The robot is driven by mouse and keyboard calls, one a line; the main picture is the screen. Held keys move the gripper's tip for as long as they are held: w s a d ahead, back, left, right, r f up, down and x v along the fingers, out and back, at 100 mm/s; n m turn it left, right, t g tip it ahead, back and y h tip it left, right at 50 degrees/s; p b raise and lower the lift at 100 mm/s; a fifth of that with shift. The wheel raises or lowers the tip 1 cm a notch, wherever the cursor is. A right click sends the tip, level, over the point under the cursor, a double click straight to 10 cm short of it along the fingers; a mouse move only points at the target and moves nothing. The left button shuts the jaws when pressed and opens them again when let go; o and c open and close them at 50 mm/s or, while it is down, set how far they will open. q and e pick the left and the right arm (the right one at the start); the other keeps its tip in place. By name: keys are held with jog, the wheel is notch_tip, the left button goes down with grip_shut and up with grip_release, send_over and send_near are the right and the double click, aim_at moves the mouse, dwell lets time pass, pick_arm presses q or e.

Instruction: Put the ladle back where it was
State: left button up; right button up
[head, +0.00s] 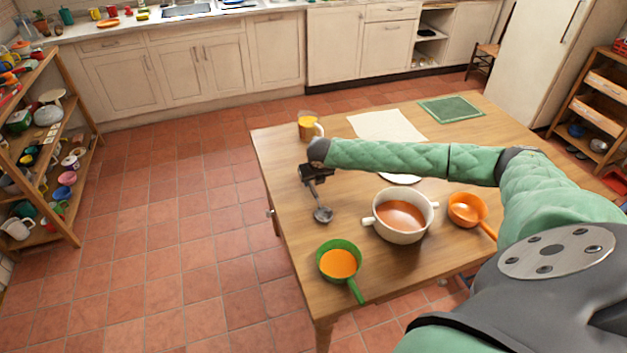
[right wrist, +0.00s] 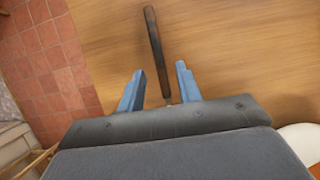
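The ladle lies on the wooden table (head: 285,170) near its left edge, its grey bowl (head: 323,215) toward the front and its handle running back under my right gripper (head: 312,174). In the right wrist view, the dark ladle handle (right wrist: 155,45) passes between the blue fingers of my right gripper (right wrist: 159,87). The fingers stand apart, with visible gaps on both sides of the handle. Whether the handle rests fully on the table is hard to tell. My left gripper is not in view.
A white pot (head: 370,219) of reddish soup, a green saucepan (head: 355,290) and an orange saucepan (head: 487,229) stand right of and in front of the ladle. A glass mug (head: 318,130), pale cloth (head: 385,124) and green mat (head: 450,108) lie farther back.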

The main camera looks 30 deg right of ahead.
jog(key=shift+r, duration=0.1)
jog(key=shift+r, duration=0.25)
pick_arm(q)
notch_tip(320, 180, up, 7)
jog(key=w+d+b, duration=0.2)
jog(key=b, duration=0.1)
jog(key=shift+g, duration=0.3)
pick_arm(e)
jog(key=v, duration=1.1)
jog(key=shift+r, duration=0.25)
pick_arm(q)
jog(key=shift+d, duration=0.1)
pick_arm(e)
jog(key=shift+s, duration=0.2)
